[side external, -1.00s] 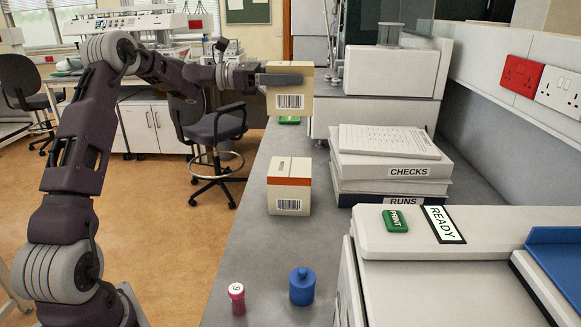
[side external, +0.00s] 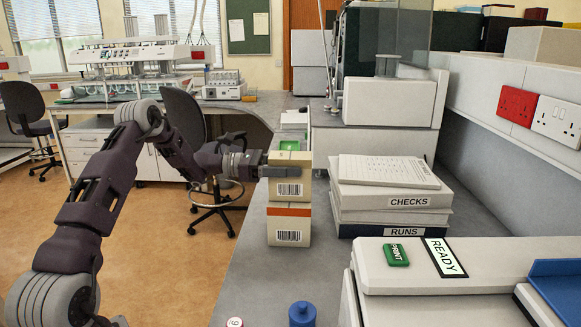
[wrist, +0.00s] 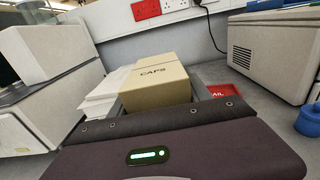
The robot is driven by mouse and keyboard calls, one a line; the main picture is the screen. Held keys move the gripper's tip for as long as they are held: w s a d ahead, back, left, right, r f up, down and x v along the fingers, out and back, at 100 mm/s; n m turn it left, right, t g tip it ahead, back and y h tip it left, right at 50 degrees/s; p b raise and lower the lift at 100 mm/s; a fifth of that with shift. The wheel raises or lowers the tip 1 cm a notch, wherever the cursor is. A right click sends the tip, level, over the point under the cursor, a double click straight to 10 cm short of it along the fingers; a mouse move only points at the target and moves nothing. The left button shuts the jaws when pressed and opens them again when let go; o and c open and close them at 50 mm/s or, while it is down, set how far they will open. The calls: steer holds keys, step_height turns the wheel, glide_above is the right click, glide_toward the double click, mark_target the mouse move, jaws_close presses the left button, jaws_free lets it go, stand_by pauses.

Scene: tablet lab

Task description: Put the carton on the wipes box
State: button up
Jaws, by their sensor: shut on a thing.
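The carton (side external: 290,189), a tan box with a barcode, is in my gripper (side external: 288,172). My gripper is shut on it, with a finger across its near side. The carton is upright, directly above the wipes box (side external: 289,225), a cream box with an orange band and a barcode on the counter. No gap shows between the two, but I cannot tell whether the carton's weight rests on the box.
A blue bottle (side external: 302,315) and a white-capped bottle (side external: 234,322) are at the front. A white machine with a READY label (side external: 444,257) fills the front right. Counter left of the boxes is clear.

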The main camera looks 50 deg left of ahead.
steer(key=shift+f, duration=0.1)
steer(key=o, duration=1.5)
steer(key=shift+c, duration=0.2)
steer(key=shift+s+a, duration=0.1)
steer(key=shift+a, duration=0.05)
steer(key=v, duration=1.1)
steer(key=shift+s+a, duration=0.2)
steer(key=shift+s, duration=0.05)
